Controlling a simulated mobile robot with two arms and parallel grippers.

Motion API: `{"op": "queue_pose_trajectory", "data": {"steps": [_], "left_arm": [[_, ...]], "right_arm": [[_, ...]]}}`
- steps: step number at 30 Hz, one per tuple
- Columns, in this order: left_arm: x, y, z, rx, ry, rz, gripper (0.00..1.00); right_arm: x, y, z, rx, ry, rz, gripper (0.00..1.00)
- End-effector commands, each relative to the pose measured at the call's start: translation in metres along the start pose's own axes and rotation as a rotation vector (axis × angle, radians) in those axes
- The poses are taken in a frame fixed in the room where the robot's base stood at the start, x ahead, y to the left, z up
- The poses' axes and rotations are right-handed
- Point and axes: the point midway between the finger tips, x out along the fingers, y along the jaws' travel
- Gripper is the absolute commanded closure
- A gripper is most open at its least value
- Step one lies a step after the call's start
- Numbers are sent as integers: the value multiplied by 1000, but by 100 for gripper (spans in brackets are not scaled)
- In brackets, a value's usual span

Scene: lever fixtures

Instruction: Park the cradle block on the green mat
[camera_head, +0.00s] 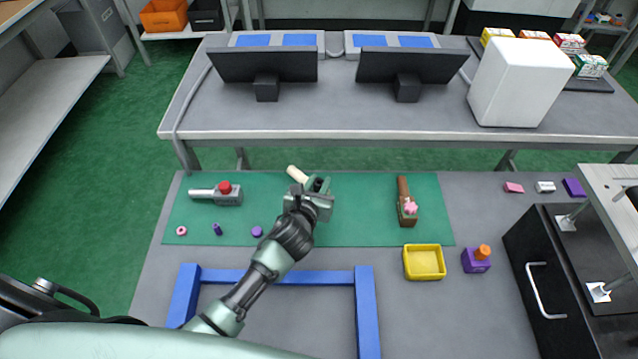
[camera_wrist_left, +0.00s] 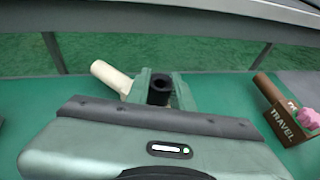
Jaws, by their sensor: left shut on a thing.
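The green mat (camera_head: 355,225) lies on the grey table in the head view. My left gripper (camera_head: 316,186) is over the mat's middle, its fingers shut on a dark round post (camera_wrist_left: 160,88) in the left wrist view. A cream handle (camera_head: 297,174) sticks out beyond the gripper to the upper left; it also shows in the left wrist view (camera_wrist_left: 110,77). The block that carries them is mostly hidden by my gripper. I take it for the cradle block, but cannot tell whether it touches the mat. My right gripper is not in view.
A grey block with a red button (camera_head: 224,188) and a brown TRAVEL block (camera_head: 407,212) stand on the mat at either side. Small pink and purple pieces lie front left. A blue frame (camera_head: 366,310), yellow tray (camera_head: 424,263) and purple block (camera_head: 475,261) are nearer.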

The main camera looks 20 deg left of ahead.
Motion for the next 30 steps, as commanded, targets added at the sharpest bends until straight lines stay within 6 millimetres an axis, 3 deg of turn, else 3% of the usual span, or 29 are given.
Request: {"op": "queue_pose_trajectory", "data": {"steps": [5,6,8,20,23,30], "left_arm": [[1,0,-2,0,-1,-1,100],[1,0,-3,-1,0,-1,72],[1,0,-2,-1,0,-1,56],[-2,0,1,0,1,0,56],[-16,0,0,0,1,0,56],[-68,0,1,1,1,-1,56]], "right_arm": [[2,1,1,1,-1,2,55],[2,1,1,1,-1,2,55],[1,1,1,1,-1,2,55],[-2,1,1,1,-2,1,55],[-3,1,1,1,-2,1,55],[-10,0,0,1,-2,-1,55]]}}
